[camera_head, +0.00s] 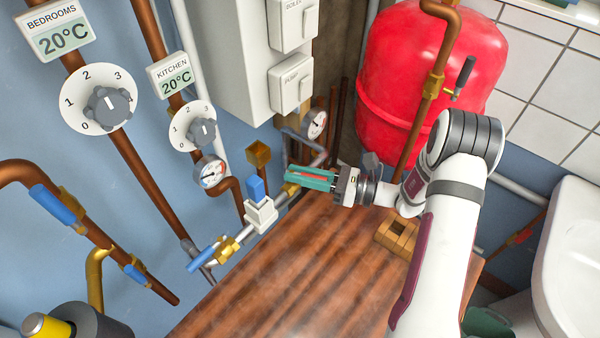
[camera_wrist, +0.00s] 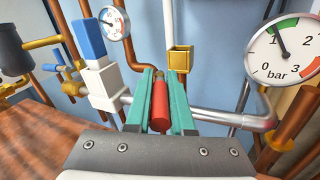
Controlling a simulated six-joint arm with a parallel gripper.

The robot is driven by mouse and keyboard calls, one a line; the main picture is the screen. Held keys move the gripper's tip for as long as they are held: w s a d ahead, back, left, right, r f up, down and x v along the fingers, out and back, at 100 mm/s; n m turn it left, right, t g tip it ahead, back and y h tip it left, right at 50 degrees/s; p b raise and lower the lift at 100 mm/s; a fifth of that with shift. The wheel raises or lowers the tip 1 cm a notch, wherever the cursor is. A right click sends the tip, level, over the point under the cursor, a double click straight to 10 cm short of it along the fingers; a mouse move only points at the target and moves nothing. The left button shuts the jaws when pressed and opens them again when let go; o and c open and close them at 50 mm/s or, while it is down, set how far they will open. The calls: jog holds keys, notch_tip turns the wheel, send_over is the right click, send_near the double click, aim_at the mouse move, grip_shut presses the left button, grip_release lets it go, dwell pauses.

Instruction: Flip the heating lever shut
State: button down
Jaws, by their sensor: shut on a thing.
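My gripper (camera_head: 290,176) reaches left from the arm to the pipework at the wall, above the brown wooden top. Its two green fingers (camera_wrist: 163,75) are shut on a red lever (camera_wrist: 160,106), one on each side of it. In the head view only a thin strip of the red lever (camera_head: 314,178) shows between the fingers. The lever points out from the silver pipe (camera_wrist: 225,119) toward my wrist, across the pipe. A brass fitting (camera_head: 291,188) sits on that pipe beside the fingertips. The lever's pivot is mostly hidden by the fingers.
A white valve body with a blue cap (camera_head: 257,189) stands left of my gripper. A blue-handled valve (camera_head: 201,257) is lower left. A pressure gauge (camera_head: 316,123) and a red tank (camera_head: 400,80) are close behind. A small wooden block frame (camera_head: 396,236) lies under my arm.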

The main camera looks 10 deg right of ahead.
jog(key=shift+s, duration=0.1)
dwell(0.4)
jog(key=m+t+h, duration=0.1)
jog(key=m+t, duration=0.1)
jog(key=t, duration=0.1)
jog(key=m+t+h, duration=0.1)
jog(key=shift+s+a+m+t+h, duration=0.2)
jog(key=shift+s+m+t+h, duration=0.05)
jog(key=shift+m+t+h, duration=0.65)
jog(key=shift+t+h, duration=0.1)
jog(key=shift+t, duration=0.1)
jog(key=c, duration=0.8)
grip_release()
